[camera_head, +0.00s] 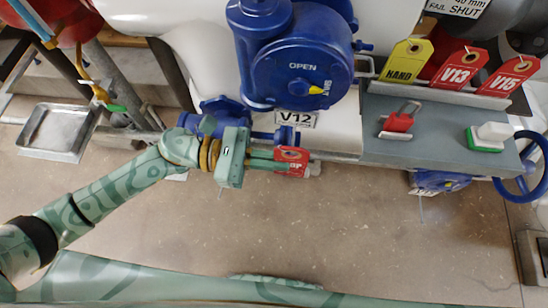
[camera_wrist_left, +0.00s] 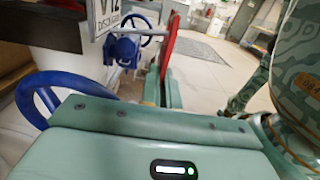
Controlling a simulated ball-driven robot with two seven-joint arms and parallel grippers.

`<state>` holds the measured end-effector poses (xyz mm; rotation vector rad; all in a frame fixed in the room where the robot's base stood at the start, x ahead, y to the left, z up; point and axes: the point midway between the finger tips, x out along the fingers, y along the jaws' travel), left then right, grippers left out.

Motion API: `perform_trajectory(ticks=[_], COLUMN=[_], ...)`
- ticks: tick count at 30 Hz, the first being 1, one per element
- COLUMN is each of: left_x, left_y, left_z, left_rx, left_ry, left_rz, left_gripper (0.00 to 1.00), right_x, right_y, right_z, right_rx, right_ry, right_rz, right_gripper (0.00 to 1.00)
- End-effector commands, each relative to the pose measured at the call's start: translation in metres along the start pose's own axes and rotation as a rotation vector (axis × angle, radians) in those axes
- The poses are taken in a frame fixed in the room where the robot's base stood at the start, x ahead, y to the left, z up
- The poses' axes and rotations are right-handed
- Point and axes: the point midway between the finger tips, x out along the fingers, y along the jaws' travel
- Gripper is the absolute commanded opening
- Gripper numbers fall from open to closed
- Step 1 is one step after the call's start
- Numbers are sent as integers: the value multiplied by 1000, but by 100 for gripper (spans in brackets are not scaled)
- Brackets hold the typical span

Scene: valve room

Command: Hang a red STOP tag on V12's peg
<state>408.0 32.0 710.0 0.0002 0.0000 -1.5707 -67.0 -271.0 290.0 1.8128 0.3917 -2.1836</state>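My left gripper (camera_head: 280,160) is just below the plate and shut on a red tag (camera_head: 293,155) with white lettering, partly covered by the fingers. In the left wrist view the red tag (camera_wrist_left: 171,45) stands nearly edge-on between the fingers (camera_wrist_left: 162,90), near the V12 plate (camera_wrist_left: 108,12).
A grey shelf (camera_head: 445,145) at right carries a red padlock (camera_head: 399,122) and a green-and-white item (camera_head: 488,136). Behind them stand a yellow HAND tag (camera_head: 405,62) and red V13 (camera_head: 460,68) and V15 (camera_head: 509,76) tags. A metal tray (camera_head: 28,151) is at left.

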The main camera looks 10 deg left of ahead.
Motion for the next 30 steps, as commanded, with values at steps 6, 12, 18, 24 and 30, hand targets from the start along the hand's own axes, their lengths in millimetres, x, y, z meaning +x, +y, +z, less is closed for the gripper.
perform_trajectory(ticks=[6, 12, 18, 24, 30], left_x=[0, 0, 0, 0, 0], left_y=[2, 8, 15, 19, 19], left_z=[-1, -2, -2, -1, -1], left_rx=[0, -1, -1, 0, 0], left_ry=[0, 0, 0, 0, 0], left_rz=[0, 0, 0, 0, 0], left_gripper=[0, 0, 0, 0, 0], right_x=[1, 5, 8, 9, 9], right_y=[0, -1, -2, -2, -2], right_z=[0, 2, 4, 4, 4], right_rx=[0, 0, 0, 0, 0], right_ry=[-2, -7, -12, -14, -14], right_rz=[-1, -3, -5, -6, -6], right_gripper=[36, 36, 36, 36, 36])
